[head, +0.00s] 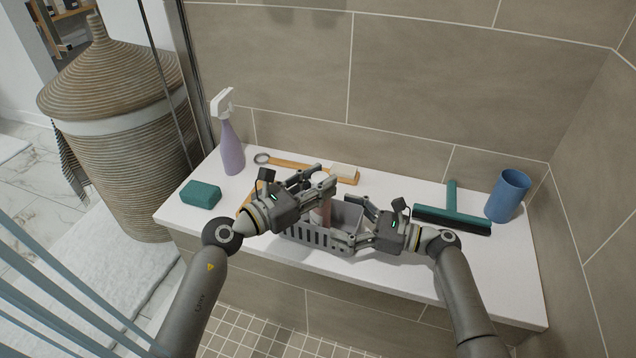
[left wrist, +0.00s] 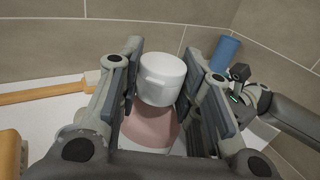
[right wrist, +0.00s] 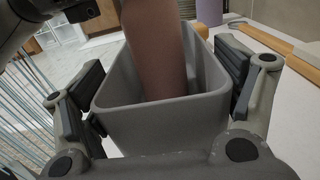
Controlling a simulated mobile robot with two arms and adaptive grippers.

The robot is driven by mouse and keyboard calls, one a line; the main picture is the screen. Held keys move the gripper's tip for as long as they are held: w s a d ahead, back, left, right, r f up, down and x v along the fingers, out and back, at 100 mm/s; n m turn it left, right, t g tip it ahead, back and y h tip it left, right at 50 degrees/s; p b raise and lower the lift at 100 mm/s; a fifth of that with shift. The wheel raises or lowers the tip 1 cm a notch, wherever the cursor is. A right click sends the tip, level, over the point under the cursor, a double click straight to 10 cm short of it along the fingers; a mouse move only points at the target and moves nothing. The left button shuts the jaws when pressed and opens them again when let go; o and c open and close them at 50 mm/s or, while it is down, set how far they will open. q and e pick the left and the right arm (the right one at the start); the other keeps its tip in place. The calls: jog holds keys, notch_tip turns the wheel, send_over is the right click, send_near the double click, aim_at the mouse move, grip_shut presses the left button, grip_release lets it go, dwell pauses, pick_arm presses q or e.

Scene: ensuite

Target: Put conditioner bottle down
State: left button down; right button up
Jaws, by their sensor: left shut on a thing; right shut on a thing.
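The pink conditioner bottle (head: 323,214) with a white cap is partly hidden behind my left gripper in the head view. The cap (left wrist: 162,79) and pink shoulder (left wrist: 152,124) show between the fingers in the left wrist view. My left gripper (head: 324,186) is shut on the bottle from above. The grey slotted caddy (head: 308,237) stands on the white bench. In the right wrist view the bottle's body (right wrist: 156,50) reaches down inside the caddy (right wrist: 165,122); its base is hidden by the wall. My right gripper (head: 357,226) is shut on the caddy's right end.
On the white bench (head: 500,283) are a purple spray bottle (head: 232,148), a green sponge (head: 201,194), a wooden-handled brush (head: 300,168), a green squeegee (head: 452,218) and a blue cup (head: 508,195). Tiled walls close the back and right. A wicker basket (head: 125,130) stands left.

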dwell(0.3)
pick_arm(q)
jog(key=c, duration=1)
grip_release()
jog(key=shift+f, duration=0.1)
jog(key=shift+c, duration=0.2)
